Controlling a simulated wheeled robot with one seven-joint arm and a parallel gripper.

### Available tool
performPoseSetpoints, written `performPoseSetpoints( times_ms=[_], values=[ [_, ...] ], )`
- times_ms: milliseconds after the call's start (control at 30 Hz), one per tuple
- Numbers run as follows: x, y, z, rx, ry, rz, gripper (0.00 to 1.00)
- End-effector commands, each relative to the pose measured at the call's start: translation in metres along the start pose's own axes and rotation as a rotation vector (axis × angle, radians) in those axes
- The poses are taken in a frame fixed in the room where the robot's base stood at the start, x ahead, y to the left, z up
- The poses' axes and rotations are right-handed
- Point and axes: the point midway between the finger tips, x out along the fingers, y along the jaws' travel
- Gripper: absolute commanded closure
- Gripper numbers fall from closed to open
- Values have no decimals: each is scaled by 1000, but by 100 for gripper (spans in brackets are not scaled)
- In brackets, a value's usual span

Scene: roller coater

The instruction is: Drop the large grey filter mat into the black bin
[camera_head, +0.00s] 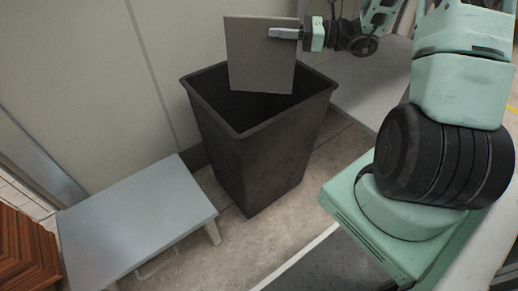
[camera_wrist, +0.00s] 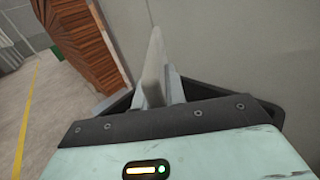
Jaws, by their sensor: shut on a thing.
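The large grey filter mat (camera_head: 259,58) is a flat, square panel held upright in the head view. My gripper (camera_head: 284,33) is shut on its upper right part. The mat hangs over the open mouth of the black bin (camera_head: 262,150), and its lower edge overlaps the opening in the picture. I cannot tell how far it reaches below the rim. In the wrist view the mat (camera_wrist: 154,68) shows edge-on beyond my gripper, with part of the bin's rim (camera_wrist: 268,112) behind.
A low grey table or step (camera_head: 138,222) stands left of the bin. A slatted brown wooden thing (camera_head: 24,250) is at the lower left, also in the wrist view (camera_wrist: 85,40). A pale wall (camera_head: 80,75) rises close behind the bin.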

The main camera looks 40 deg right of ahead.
Motion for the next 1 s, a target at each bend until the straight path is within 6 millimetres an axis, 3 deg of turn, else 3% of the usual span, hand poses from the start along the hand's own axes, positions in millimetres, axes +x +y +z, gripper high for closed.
performPoseSetpoints(
  times_ms=[433,833,867,900,933,1000],
  values=[
    [0,0,-50,-1,-1,0,100],
    [0,0,-54,-1,-1,0,100],
    [0,0,-54,-1,-1,0,79],
    [0,0,-54,-1,-1,0,68],
    [0,0,-54,-1,-1,0,62],
    [0,0,-54,-1,-1,0,62]
  ],
)
